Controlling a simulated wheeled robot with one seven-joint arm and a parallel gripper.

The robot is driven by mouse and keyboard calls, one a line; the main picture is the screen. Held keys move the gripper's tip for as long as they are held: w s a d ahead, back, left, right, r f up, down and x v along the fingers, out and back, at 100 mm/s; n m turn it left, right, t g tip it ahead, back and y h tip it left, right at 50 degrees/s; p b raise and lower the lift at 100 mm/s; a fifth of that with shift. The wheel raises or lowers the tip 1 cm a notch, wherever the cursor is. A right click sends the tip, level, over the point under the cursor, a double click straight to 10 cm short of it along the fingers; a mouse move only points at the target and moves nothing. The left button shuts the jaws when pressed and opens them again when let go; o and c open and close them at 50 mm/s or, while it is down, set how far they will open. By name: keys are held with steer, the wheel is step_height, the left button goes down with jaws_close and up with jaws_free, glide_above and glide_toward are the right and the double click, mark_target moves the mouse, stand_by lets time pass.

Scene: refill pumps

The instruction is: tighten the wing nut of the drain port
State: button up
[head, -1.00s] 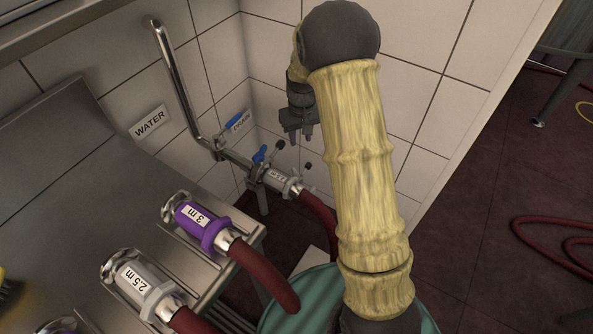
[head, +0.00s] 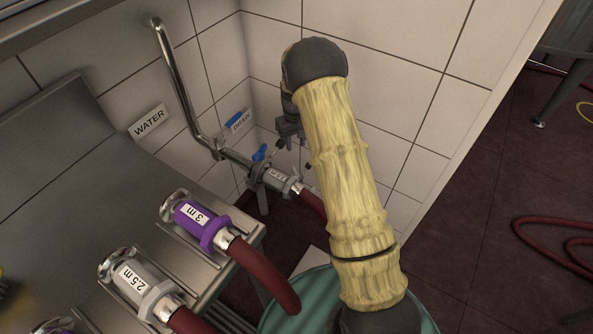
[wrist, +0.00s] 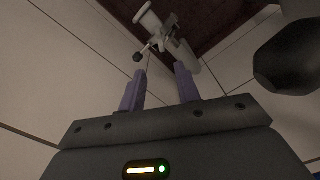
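My gripper (head: 291,145) hangs just above and beside the port, pointing down. In the wrist view its two purple fingers (wrist: 160,80) are apart with nothing between them, and the fitting lies beyond the tips.
A purple coupling marked 3 m (head: 197,222) and a grey one marked 2.5 m (head: 140,285) lie in holders at the steel bench's edge. A teal drum (head: 318,300) stands below.

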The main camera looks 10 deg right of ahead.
mark_target(296, 171)
step_height(296, 171, down, 15)
steer(key=b, duration=0.3)
steer(key=shift+d, duration=0.1)
jaws_close()
